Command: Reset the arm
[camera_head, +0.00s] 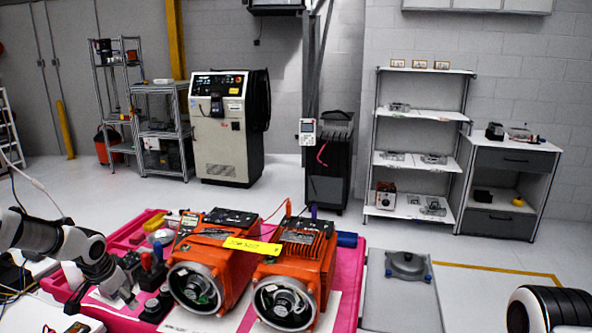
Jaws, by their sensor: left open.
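My left arm comes in from the left edge, and its gripper (128,296) points down over the left part of the pink-topped workbench (348,290). The gripper is open and small in the picture; I see nothing held in it. It is near small black parts at the left of the bench and apart from the orange servo units. Two orange servo units stand side by side, a left one (215,262) and a right one (305,262), with round silver faces toward me. A yellow label (252,245) lies across their tops. My right gripper is out of view.
Black parts with red and blue handles (145,262) stand close to the left gripper. A grey plate (408,266) sits on a low surface right of the bench. A white machine (228,128), shelves (415,150) and a drawer cabinet (508,170) stand behind, with open floor between.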

